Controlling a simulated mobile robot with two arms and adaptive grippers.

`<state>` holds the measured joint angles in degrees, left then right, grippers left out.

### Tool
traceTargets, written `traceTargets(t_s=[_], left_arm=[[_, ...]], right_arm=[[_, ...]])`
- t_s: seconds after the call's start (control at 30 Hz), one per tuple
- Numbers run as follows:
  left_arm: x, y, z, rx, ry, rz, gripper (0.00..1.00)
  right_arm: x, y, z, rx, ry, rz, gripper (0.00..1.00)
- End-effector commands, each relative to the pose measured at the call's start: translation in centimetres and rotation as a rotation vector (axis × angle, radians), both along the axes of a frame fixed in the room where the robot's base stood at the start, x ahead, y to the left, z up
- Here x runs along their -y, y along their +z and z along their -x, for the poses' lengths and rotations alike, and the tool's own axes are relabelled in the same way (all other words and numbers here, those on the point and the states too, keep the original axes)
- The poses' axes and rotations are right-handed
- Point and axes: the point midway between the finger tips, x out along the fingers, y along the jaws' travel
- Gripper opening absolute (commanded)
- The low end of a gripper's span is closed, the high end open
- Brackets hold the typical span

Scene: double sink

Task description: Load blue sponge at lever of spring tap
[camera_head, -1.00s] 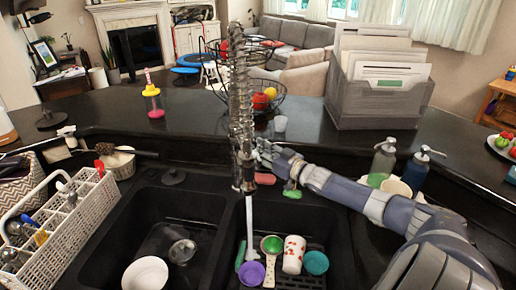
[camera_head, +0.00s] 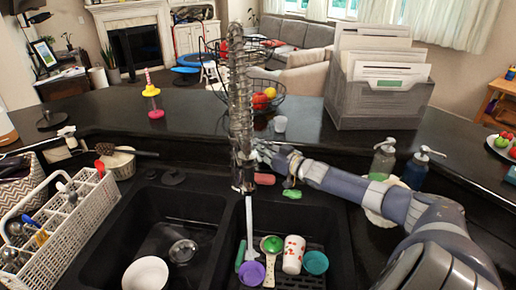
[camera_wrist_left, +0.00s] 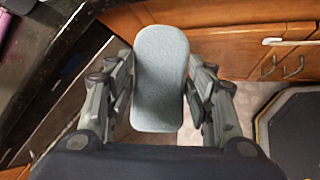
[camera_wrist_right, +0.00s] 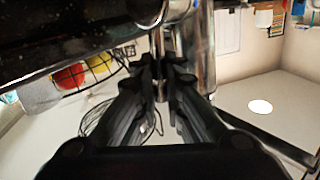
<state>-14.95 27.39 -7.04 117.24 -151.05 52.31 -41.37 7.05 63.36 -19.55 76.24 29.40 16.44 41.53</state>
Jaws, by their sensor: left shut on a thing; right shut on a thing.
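The spring tap (camera_head: 241,90) stands behind the double sink, its coil upright. A pale vertical strip, apparently running water, shows below its spout. My right gripper (camera_head: 264,152) is beside the tap at its lower part. In the right wrist view my right gripper (camera_wrist_right: 162,75) is closed on a thin metal rod, apparently the tap lever (camera_wrist_right: 159,42), with the thicker tap pipe just to the right. In the left wrist view the blue sponge (camera_wrist_left: 160,75), grey-blue and rounded, is held between the fingers of my left gripper (camera_wrist_left: 160,88), over the floor. My left gripper is outside the head view.
The right basin holds a purple cup (camera_head: 251,273), a white patterned cup (camera_head: 293,254) and a teal cup (camera_head: 315,262). The left basin holds a white bowl (camera_head: 146,274). A white dish rack (camera_head: 72,226) stands left. Soap bottles (camera_head: 415,170) stand near my right arm.

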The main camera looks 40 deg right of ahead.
Motion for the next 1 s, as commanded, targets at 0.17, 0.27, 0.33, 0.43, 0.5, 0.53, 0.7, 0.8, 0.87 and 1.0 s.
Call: traceTargets(t_s=[0.17, 0.27, 0.33, 0.43, 0.5, 0.53, 0.7, 0.8, 0.87, 1.0], left_arm=[[0.0, -0.02, 0.0, 0.0, 0.0, 0.0, 0.3], [0.0, -0.07, -0.01, 0.0, 0.0, 0.0, 0.3], [0.0, -0.08, 0.0, 0.0, 0.0, 0.0, 0.3], [0.0, -0.09, -0.01, 0.0, 0.0, 0.0, 0.3], [0.0, -0.08, 0.0, 0.0, 0.0, 0.0, 0.3], [0.0, -0.08, 0.0, 0.0, 0.0, 0.0, 0.3], [0.0, -0.08, -0.01, 0.0, 0.0, 0.0, 0.3], [0.0, -0.08, -0.01, 0.0, 0.0, 0.0, 0.3], [0.0, -0.08, -0.01, 0.0, 0.0, 0.0, 0.3], [0.0, -0.08, -0.01, 0.0, 0.0, 0.0, 0.3]], right_arm=[[0.47, -0.05, -0.55, -0.067, 0.003, -0.08, 0.0], [0.7, -0.17, -0.64, -0.091, 0.002, -0.112, 0.0], [0.83, -0.22, -0.66, -0.102, -0.001, -0.126, 0.0], [0.93, -0.35, -0.64, -0.111, -0.003, -0.137, 0.0], [0.95, -0.38, -0.63, -0.113, -0.004, -0.138, 0.0], [0.95, -0.38, -0.62, -0.113, -0.004, -0.139, 0.0], [0.96, -0.42, -0.61, -0.113, -0.004, -0.139, 0.0], [0.96, -0.42, -0.61, -0.113, -0.004, -0.138, 0.28], [0.97, -0.39, -0.61, -0.111, -0.004, -0.138, 0.3], [0.98, -0.32, -0.64, -0.11, -0.004, -0.137, 0.3]])
